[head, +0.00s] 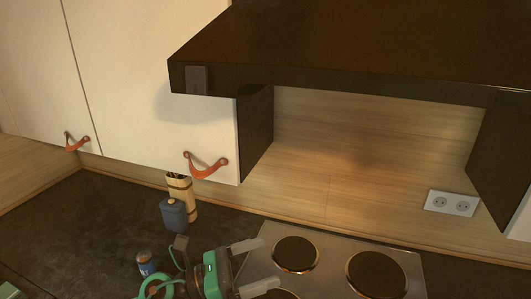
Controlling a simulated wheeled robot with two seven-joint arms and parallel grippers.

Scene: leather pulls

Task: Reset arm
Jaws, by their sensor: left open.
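My left gripper (269,263) is at the bottom of the head view, with green and dark parts and two pale grey fingers. Its fingers are apart and point right, over the left edge of the hob (333,260). Nothing shows between them. The gripper covers part of the dark worktop and the hob's left side. My right gripper is not in view.
A blue canister (173,215) and a tan holder (186,193) stand behind the gripper; a small blue can (146,263) is at its left. White cabinets (150,65) with leather pulls (205,166) and a dark hood (350,45) hang above. Worktop at left (70,225) is clear.

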